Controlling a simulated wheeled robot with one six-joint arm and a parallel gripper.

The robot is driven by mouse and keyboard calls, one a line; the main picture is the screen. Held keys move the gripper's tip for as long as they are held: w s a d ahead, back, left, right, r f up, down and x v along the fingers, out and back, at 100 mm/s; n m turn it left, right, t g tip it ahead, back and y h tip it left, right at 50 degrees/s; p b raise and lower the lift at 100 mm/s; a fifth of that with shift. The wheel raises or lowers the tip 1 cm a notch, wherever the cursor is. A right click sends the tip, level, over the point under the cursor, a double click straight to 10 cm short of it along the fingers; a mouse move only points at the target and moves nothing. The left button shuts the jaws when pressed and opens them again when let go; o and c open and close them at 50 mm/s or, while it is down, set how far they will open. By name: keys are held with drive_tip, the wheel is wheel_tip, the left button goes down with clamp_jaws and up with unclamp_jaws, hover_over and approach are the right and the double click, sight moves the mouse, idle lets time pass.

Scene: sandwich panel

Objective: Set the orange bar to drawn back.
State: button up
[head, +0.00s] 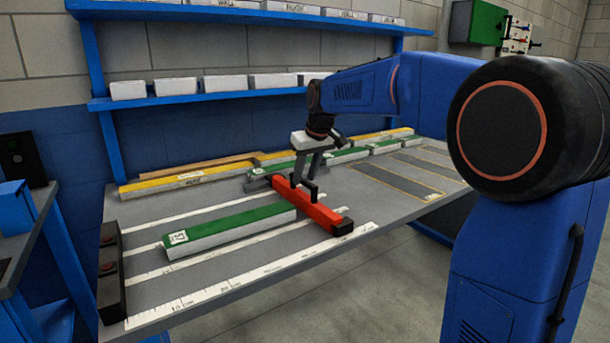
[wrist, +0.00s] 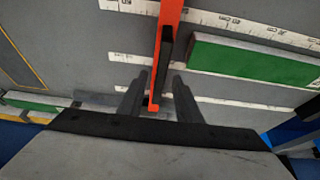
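The orange bar (head: 320,212) lies across the bench in the head view, with a black block at its near end and a dark raised handle on top. In the wrist view the orange bar (wrist: 170,22) runs down from the top edge, and its black handle (wrist: 166,55) lies along it. My gripper (head: 308,172) is above the far part of the bar, pointing down. In the wrist view my gripper (wrist: 160,80) has its two fingers apart, one on each side of the bar's line. I cannot tell whether a finger touches the handle.
A green-topped white block (head: 225,230) lies left of the bar. White ruled strips (head: 250,272) cross the bench. Yellow and green blocks (head: 190,178) line the bench's back. A black button box (head: 110,272) stands at the left end. Shelves with white bins (head: 225,82) are behind.

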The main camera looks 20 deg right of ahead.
drive_tip(key=shift+f, duration=0.1)
clamp_jaws()
drive_tip(key=shift+d, duration=0.1)
drive_tip(key=w+d, duration=0.3)
drive_tip(key=d, duration=0.6)
drive_tip(key=w+d, duration=0.3)
drive_tip(key=d, duration=0.6)
drive_tip(key=shift+d, duration=0.25)
unclamp_jaws()
drive_tip(key=shift+w+d, duration=0.1)
drive_tip(key=shift+d, duration=0.1)
